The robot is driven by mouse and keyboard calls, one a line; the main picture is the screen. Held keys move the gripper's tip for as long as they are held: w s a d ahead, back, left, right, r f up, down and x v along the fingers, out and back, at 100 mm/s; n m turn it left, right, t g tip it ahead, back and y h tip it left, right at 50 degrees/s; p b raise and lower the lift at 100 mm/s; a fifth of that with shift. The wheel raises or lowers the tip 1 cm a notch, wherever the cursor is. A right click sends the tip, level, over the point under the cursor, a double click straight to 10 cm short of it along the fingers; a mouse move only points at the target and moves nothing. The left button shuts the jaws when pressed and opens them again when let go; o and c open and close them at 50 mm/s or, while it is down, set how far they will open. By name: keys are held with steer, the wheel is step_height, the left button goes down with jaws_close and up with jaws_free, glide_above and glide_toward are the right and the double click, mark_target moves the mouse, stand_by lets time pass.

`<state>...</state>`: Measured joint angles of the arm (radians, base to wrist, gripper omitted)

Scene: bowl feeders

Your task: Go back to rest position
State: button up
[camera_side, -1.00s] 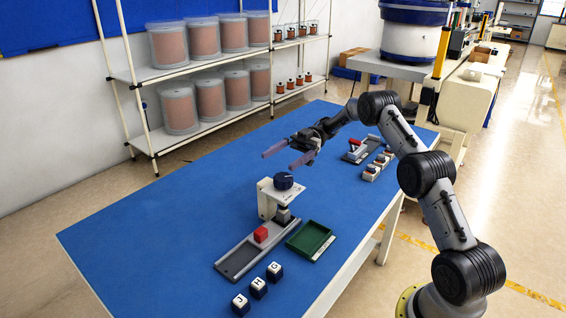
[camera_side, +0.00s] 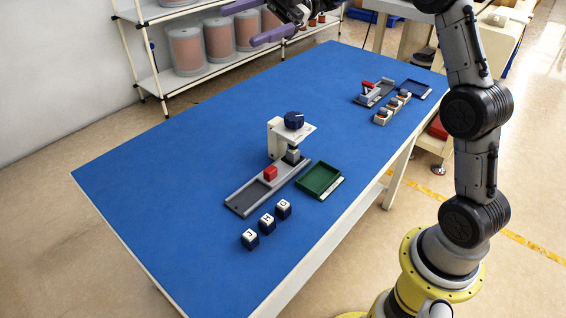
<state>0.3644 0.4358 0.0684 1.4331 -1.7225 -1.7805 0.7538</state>
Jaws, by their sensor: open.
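My gripper (camera_side: 246,22) is at the top of the side view, raised high above the blue table (camera_side: 150,165). Its two purple fingers point left and stand apart, with nothing between them. Part of the hand and upper arm is cut off by the top edge. It touches nothing on the table.
A white press with a dark blue knob (camera_side: 293,120) stands mid-table, with a red block (camera_side: 270,173) on its grey rail (camera_side: 243,199). Beside it are a green tray (camera_side: 334,186) and lettered cubes (camera_side: 267,223). A second station (camera_side: 376,92) sits farther back. The table's left half is clear.

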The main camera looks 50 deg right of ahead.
steer(key=s+a+r+m+t+h, duration=0.2)
steer(key=s+r+m+t, duration=0.15)
steer(key=r+t, duration=0.5)
steer(key=s+a+r+m+t+h, duration=0.2)
steer(key=r+m+t+h, duration=0.15)
steer(key=r+t, duration=0.5)
steer(key=s+d+f+m+g+h, duration=0.3)
steer(key=s+d+f+m+h, duration=0.8)
steer(key=f+m, duration=0.25)
steer(key=s+a+f+g, duration=0.1)
steer(key=s+f+g, duration=0.4)
steer(key=s+f, duration=0.2)
steer(key=s+a+f+m+g, duration=0.1)
steer(key=s+f+g, duration=0.4)
steer(key=f, duration=0.6)
steer(key=shift+s+f, duration=0.4)
steer(key=shift+s, duration=0.55)
